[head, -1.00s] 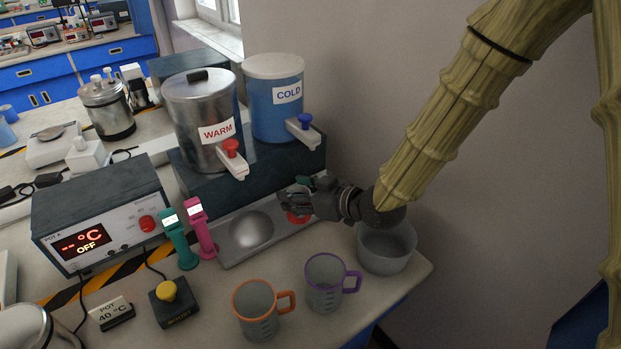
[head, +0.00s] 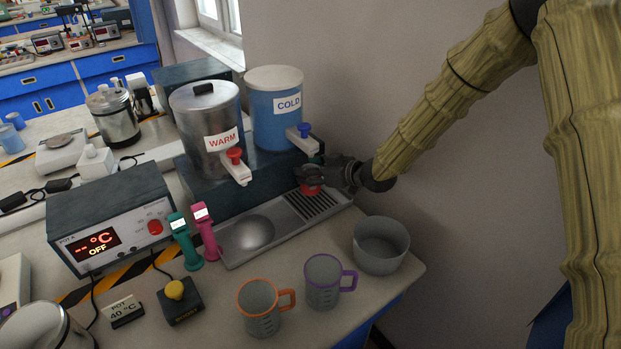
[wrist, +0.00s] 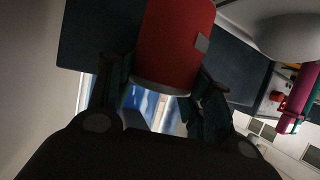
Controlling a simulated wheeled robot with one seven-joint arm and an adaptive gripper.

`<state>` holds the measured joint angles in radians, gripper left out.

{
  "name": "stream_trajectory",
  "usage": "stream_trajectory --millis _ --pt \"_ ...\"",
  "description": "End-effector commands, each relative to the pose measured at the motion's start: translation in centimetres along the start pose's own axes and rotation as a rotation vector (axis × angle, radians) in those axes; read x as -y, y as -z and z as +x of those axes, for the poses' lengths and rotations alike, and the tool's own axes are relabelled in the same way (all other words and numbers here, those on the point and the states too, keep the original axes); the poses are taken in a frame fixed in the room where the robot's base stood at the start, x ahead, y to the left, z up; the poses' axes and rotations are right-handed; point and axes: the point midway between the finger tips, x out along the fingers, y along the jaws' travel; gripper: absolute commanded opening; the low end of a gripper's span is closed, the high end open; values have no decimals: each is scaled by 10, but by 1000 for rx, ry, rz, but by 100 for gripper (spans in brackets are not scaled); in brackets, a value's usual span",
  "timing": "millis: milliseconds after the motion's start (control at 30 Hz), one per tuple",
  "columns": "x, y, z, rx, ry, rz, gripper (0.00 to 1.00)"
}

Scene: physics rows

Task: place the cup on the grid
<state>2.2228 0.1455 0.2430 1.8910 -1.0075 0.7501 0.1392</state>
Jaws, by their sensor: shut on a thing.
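The red cup (head: 311,189) is in my gripper (head: 324,174), just below the tap of the blue COLD container. The fingers are shut on it from the right side. In the wrist view the red cup (wrist: 175,42) sits between the two dark fingers (wrist: 163,92). The slotted grid (head: 321,206) is at the right end of the metal drip tray. The cup is over the back part of the grid; I cannot tell whether its base touches it.
The WARM container (head: 205,120) and COLD container (head: 275,108) stand behind the tray (head: 228,262). An orange-rimmed mug (head: 259,311), a purple-rimmed mug (head: 322,283) and a grey bowl (head: 381,246) stand in front. Teal and pink handheld devices (head: 206,233) stand left of the tray.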

Motion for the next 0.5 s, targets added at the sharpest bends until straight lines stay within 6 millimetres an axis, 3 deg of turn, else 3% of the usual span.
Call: stream_trajectory --millis 233,500 --pt "2 -27 10 3 2 4 24" --pt "2 -30 11 1 1 2 24"
